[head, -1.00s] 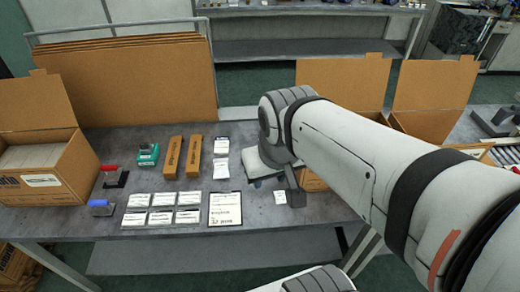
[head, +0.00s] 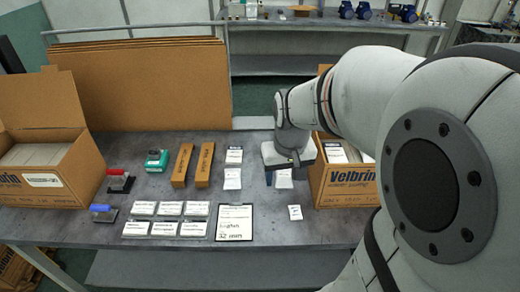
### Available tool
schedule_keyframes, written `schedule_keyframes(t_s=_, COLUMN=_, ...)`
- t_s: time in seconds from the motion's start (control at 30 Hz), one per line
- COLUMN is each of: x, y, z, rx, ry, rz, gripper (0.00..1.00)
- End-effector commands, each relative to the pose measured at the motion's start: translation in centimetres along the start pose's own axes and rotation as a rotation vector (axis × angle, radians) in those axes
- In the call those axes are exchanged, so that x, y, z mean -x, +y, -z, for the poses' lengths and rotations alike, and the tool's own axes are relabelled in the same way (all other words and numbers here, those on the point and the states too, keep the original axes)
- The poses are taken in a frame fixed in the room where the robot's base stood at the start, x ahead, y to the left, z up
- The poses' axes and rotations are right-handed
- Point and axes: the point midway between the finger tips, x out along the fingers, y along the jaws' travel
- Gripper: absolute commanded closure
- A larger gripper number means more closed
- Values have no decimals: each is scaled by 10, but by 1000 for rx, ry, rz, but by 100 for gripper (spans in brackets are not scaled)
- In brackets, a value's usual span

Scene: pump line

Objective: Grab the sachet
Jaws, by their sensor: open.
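Small white sachets lie on the grey table. One sachet (head: 284,179) lies just below my gripper (head: 289,165) in the head view, partly covered by it. Another sachet (head: 232,179) lies to the left, with a similar white packet (head: 234,156) behind it. My gripper is open and points down over the table, left of the open carton. Its fingertips are mostly hidden by its own body, and I cannot tell its exact height. I see nothing held in it.
An open Velbrin carton (head: 345,187) stands close to the right of my gripper. A clipboard (head: 234,223), a small white card (head: 295,212), several label stacks (head: 166,208) and two brown boxes (head: 204,165) lie nearby. Another carton (head: 45,160) stands at left.

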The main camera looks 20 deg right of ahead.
Motion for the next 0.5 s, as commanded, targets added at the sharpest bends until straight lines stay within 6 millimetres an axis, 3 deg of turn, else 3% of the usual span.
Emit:
schedule_keyframes(t_s=0.03, x=-37, y=10, z=8, rx=-22, ry=-32, rz=-2, gripper=40)
schedule_keyframes(t_s=0.2, x=-106, y=40, z=31, rx=-72, ry=-99, rz=-1, gripper=40)
schedule_keyframes(t_s=0.33, x=-136, y=55, z=38, rx=-94, ry=-128, rz=1, gripper=40)
schedule_keyframes(t_s=0.5, x=-153, y=62, z=42, rx=-103, ry=-141, rz=2, gripper=40)
